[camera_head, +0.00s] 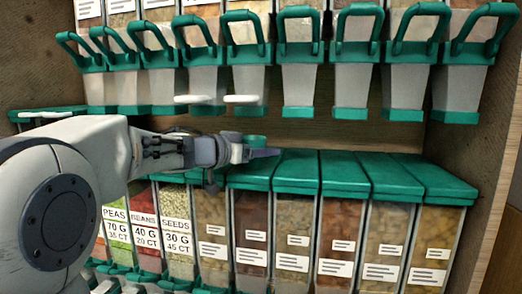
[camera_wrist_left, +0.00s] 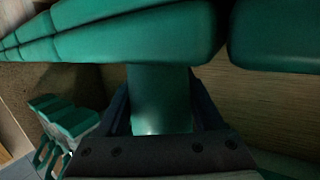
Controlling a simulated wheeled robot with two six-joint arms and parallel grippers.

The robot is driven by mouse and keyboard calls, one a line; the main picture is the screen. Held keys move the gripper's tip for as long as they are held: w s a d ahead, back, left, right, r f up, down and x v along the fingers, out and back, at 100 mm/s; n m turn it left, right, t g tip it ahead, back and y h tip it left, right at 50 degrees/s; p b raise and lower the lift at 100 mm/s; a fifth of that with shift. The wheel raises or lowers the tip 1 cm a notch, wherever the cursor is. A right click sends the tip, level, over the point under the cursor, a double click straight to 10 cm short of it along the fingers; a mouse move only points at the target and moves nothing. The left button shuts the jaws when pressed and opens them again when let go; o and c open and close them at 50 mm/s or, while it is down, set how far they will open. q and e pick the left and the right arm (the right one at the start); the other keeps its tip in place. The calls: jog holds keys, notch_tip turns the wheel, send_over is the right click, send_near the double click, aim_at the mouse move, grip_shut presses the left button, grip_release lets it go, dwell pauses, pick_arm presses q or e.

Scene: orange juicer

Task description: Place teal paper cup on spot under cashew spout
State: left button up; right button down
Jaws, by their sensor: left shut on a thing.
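My left gripper (camera_head: 262,152) is shut on the teal paper cup (camera_head: 254,140), just above the teal lids of the lower bins. In the left wrist view the cup (camera_wrist_left: 160,98) sits between the two dark fingers. Part of the cup is hidden by the gripper. A row of grey spouts with teal handles (camera_head: 300,45) hangs above and behind the gripper. No readable label tells which spout is the cashew one. Two small white flat pieces (camera_head: 243,99) (camera_head: 192,99) show in front of the upper spouts, left of centre. My right gripper is not in view.
Lower bins with teal lids (camera_head: 375,178) fill the space below the gripper. Some carry labels for peas, beans and seeds (camera_head: 177,228). A wooden side wall (camera_head: 470,130) closes the right. A bare gap (camera_head: 350,135) lies between the upper spouts and lower lids.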

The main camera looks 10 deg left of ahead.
pick_arm(q)
jog(key=shift+f, duration=0.15)
jog(key=o, duration=1.4)
jog(key=shift+c, duration=0.2)
jog(key=shift+s+a+r, duration=0.1)
jog(key=shift+r, duration=0.1)
jog(key=b+v, duration=0.2)
jog(key=v, duration=0.9)
jog(key=shift+s+a, duration=0.2)
jog(key=shift+s, duration=0.15)
